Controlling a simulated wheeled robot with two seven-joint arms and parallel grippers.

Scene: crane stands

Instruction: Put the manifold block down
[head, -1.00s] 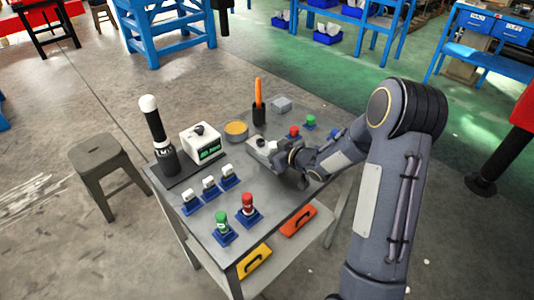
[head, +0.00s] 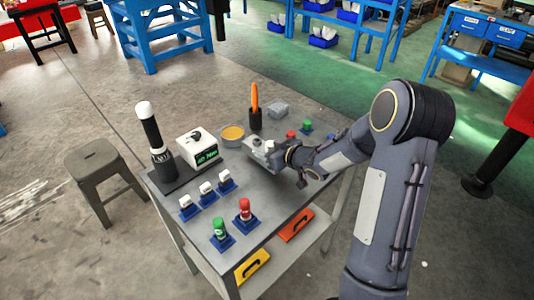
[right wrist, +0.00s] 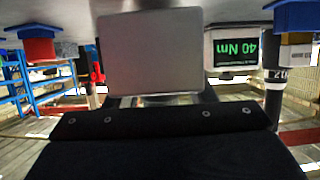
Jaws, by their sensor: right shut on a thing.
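The manifold block (head: 256,147) is a light grey block near the middle of the grey table in the head view. My right gripper (head: 273,155) is shut on it, reaching in from the right. In the right wrist view the block (right wrist: 150,52) shows as a flat grey face directly in front of the gripper. I cannot tell whether its underside touches the table or hangs just above it. The grey table top (head: 272,192) has bare surface in front of the block. My left gripper is not in view.
A yellow-filled bowl (head: 232,134), a black cup with an orange tool (head: 254,108) and a grey box (head: 278,109) stand behind. The torque display (head: 197,150) is left. Several blue-based fittings, including a red one (head: 244,209), stand in front; others are beyond my wrist.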

